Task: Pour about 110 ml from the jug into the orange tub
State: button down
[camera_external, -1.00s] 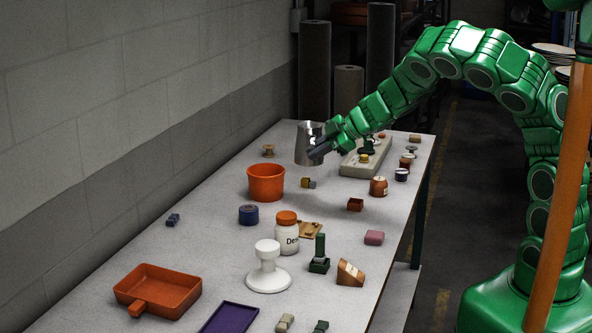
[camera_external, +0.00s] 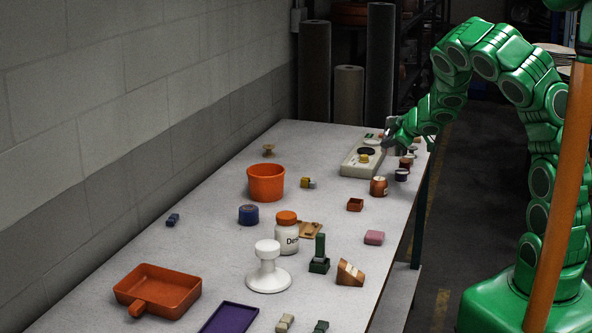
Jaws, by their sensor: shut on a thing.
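The orange tub (camera_external: 266,184) stands upright on the table, left of the middle. Its inside bottom is hidden, so I cannot tell what is in it. My gripper (camera_external: 389,134) is at the far right of the table, by the back end of the pale scale-like device, well right of and behind the tub. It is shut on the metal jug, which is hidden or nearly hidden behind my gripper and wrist. I cannot tell the jug's tilt, its contents, or whether it touches the table.
The pale device (camera_external: 351,169) with a dark round plate and yellow knob lies beside my gripper. Small jars (camera_external: 379,187) stand along the right edge. The table behind the tub is mostly clear.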

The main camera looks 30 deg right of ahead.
jog(key=s+d+f+m+h, duration=0.1)
jog(key=d+m+h, duration=0.1)
jog(key=d, duration=0.5)
jog(key=w+a+r+n+y, duration=0.2)
jog(key=a+n, duration=0.1)
jog(key=a, duration=4.4)
jog(key=s+a+f+y, duration=0.1)
jog(key=s+a+f, duration=0.1)
jog(key=a, duration=0.3)
jog(key=s+a+f+n, duration=0.1)
jog(key=a+f, duration=0.2)
jog(key=a, duration=0.2)
jog(key=shift+s+a+f+n+g+y, duration=0.15)
jog(key=shift+s+n+g+y, duration=0.15)
jog(key=shift+s+y, duration=0.1)
